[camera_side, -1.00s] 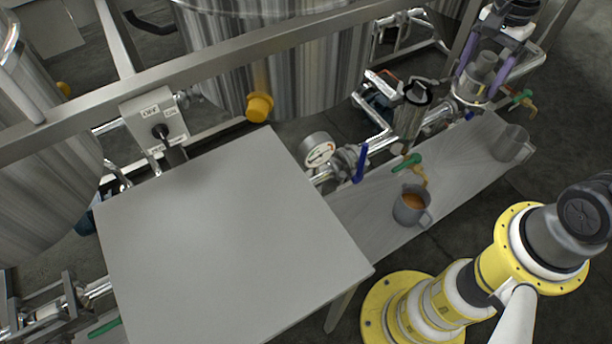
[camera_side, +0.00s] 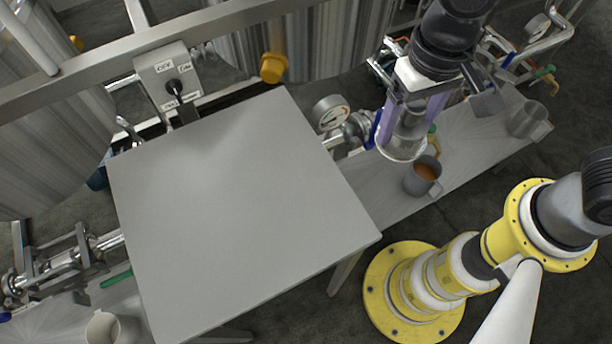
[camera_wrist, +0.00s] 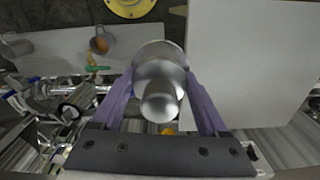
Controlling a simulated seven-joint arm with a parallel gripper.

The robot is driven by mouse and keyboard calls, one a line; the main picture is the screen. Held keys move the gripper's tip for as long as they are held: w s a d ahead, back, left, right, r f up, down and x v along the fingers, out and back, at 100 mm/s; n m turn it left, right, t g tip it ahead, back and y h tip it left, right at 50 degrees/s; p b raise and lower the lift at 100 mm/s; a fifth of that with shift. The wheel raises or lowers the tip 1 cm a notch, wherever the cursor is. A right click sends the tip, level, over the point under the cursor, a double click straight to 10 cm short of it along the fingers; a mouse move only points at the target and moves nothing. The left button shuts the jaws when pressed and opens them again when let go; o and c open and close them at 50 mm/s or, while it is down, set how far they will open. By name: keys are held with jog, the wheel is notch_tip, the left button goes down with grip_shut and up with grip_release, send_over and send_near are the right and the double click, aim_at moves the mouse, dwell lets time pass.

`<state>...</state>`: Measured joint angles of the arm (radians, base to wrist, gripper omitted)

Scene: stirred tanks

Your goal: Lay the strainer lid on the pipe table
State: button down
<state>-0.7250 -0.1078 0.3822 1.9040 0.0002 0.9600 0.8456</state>
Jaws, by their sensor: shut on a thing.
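My gripper (camera_side: 408,122) has its purple fingers closed around the strainer lid (camera_side: 400,150), a shiny metal piece with a narrower cylinder and a wide round flange at its lower end. In the wrist view the lid (camera_wrist: 160,100) sits between the fingers. The lid is in the air, touching nothing below that I can see. A large square grey table (camera_side: 235,210) stands clear to the left; it fills the right of the wrist view (camera_wrist: 250,60). A long narrow grey bench (camera_side: 385,200) runs below the pipes, under and behind the lid.
A grey mug (camera_side: 422,178) with brown liquid stands on the narrow bench, close to the lid in the side view. An empty cup (camera_side: 530,120) is farther right. A pressure gauge (camera_side: 332,112) and a switch box (camera_side: 168,80) stand behind the square table, whose top is empty.

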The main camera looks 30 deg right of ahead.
aim_at(398, 145)
jog(key=s+a, duration=0.1)
jog(key=s+a+n, duration=0.1)
jog(key=shift+s+a+f, duration=0.1)
jog(key=shift+s+a, duration=0.1)
jog(key=shift+a, duration=0.15)
jog(key=shift+w+a+f, duration=0.1)
jog(key=shift+a, duration=0.25)
jog(key=w+a+f, duration=0.8)
jog(key=a, duration=0.1)
jog(key=shift+w+a+f, duration=0.1)
jog(key=shift+f, duration=0.2)
jog(key=shift+w+a+f, duration=0.35)
jog(key=shift+a+f, duration=0.05)
jog(key=shift+f, duration=1.65)
jog(key=shift+f, duration=0.15)
grip_release()
jog(key=shift+d, duration=0.1)
